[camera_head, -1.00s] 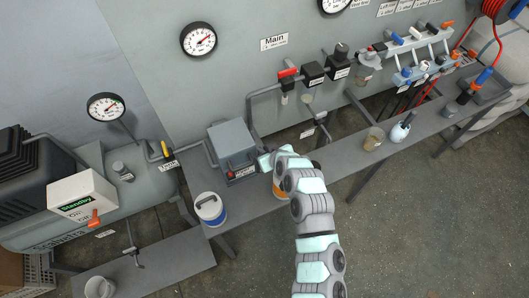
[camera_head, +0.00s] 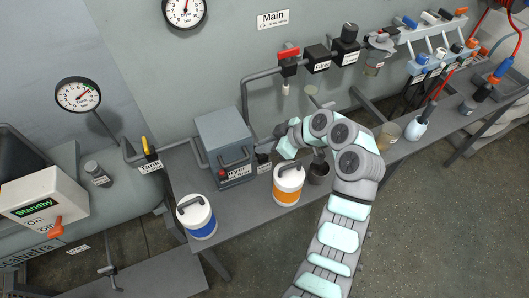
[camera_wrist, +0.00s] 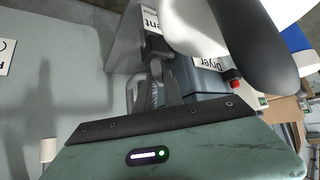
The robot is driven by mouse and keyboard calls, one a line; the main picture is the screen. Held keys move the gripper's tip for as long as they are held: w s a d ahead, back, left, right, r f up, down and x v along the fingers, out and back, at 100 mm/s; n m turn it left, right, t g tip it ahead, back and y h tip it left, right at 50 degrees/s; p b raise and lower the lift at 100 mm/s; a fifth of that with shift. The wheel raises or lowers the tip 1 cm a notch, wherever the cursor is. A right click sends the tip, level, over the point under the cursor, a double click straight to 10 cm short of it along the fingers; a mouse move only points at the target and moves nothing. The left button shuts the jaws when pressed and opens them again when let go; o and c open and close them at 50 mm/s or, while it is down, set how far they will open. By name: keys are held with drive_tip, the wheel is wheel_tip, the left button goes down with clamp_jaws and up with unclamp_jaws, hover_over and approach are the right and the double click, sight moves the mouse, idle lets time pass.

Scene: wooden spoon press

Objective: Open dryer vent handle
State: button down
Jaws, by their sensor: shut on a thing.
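The dryer (camera_head: 222,150) is a grey box on the bench against the wall, with a handle on its front. Its "Dryer" label also shows in the wrist view (camera_wrist: 208,68). A vent label (camera_wrist: 150,20) stands beside a dark vent handle (camera_wrist: 155,46). My gripper (camera_head: 279,135) is at the dryer's right side, by the wall. In the wrist view my gripper (camera_wrist: 154,82) reaches up to the vent handle and is shut on it. The fingers hide part of the handle, and its exact angle is hard to tell.
An orange-banded canister (camera_head: 288,188) stands just below my gripper, and a blue-banded one (camera_head: 196,218) to its left. A dark cup (camera_head: 319,172) is under my wrist. The floor in front is open.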

drive_tip(key=shift+f+n+g+b, duration=0.1)
drive_tip(key=shift+n+g+b, duration=0.2)
drive_tip(key=shift+b, duration=0.05)
idle(0.3)
drive_tip(key=c, duration=1.5)
unclamp_jaws()
drive_tip(key=shift+o, duration=0.2)
drive_tip(key=p+v, duration=0.5)
drive_tip(key=v, duration=0.5)
drive_tip(key=shift+d+r, duration=0.25)
drive_tip(key=shift+d, duration=0.05)
drive_tip(key=shift+s, duration=0.1)
